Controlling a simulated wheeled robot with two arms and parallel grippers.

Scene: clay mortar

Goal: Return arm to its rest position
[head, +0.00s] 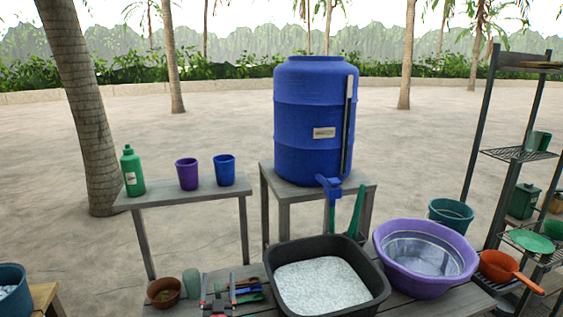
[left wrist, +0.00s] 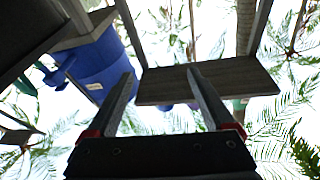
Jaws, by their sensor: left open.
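My left gripper (head: 217,288) is low in the head view, at the front edge of the near table, left of the black tub. In the left wrist view its two fingers (left wrist: 163,85) stand apart with nothing between them. The rest of my left arm is mostly out of the head view. My right gripper is in neither view.
The near table holds a black tub (head: 376,292) of whitish material, a purple basin (head: 392,278), a brown pot (head: 164,301), a pale green cup (head: 191,283) and several tools (head: 248,290). Behind stand a blue barrel (head: 305,110) and a small table (head: 220,190) with cups.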

